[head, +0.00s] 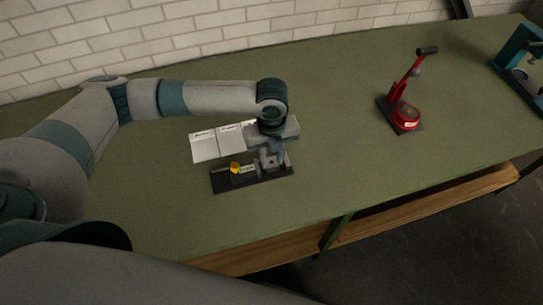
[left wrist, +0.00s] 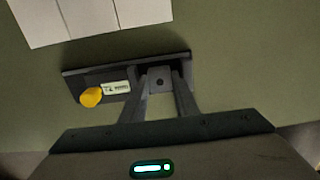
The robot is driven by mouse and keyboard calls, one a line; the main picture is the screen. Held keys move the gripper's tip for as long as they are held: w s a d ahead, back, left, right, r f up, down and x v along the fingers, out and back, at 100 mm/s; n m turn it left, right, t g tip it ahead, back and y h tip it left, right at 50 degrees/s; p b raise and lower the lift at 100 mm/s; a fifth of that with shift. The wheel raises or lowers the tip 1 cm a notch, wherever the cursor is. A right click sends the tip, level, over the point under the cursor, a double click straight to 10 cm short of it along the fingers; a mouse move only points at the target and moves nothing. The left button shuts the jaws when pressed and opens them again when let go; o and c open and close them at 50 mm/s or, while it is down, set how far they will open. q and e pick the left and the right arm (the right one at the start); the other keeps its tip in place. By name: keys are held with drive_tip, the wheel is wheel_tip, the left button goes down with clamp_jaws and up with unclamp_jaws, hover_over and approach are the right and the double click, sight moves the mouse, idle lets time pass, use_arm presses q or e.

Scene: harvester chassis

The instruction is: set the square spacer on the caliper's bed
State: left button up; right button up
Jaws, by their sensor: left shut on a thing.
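The caliper (head: 222,182) is a dark, flat device with a yellow knob and a small label, lying on the green bench. In the left wrist view its bed (left wrist: 118,73) runs across the upper middle. My left gripper (head: 273,161) points down over the caliper's right part, shut on the square spacer. The spacer is a small grey square with a dark hole, seen between the fingertips in the left wrist view (left wrist: 160,79). It overlaps the bed there; I cannot tell whether it touches it. My right gripper is not in view.
White sheets (head: 204,147) lie behind the caliper. A red device (head: 407,113) with a raised lever stands to the right, and a teal device (head: 510,59) is at the far right. The green bench (head: 340,150) is clear between them; its front edge is near the caliper.

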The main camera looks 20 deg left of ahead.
sight(271, 163)
use_arm(q)
drive_tip(key=o, duration=1.2)
drive_tip(key=shift+c, duration=0.2)
drive_tip(key=shift+w+r, duration=0.2)
drive_tip(key=shift+r, duration=0.3)
wheel_tip(271, 163, up, 16)
drive_tip(key=b, duration=0.5)
drive_tip(key=shift+s+r, duration=0.2)
drive_tip(key=shift+s+f, duration=0.1)
